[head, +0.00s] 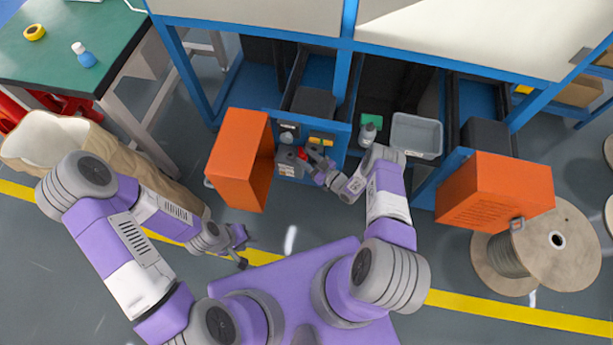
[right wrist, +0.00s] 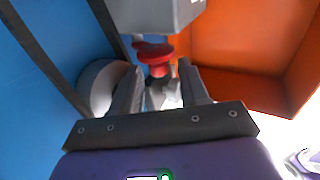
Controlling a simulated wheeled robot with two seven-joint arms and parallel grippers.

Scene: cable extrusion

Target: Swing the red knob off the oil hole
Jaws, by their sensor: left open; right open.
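My left gripper (head: 240,248) hangs open and empty above the floor, far from the knob. I cannot make out the oil hole.
An open orange door (head: 238,155) stands left of the knob, and another orange door (head: 495,190) is at the right. A grey bin (head: 417,135) and a bottle (head: 368,134) are right of my right gripper.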

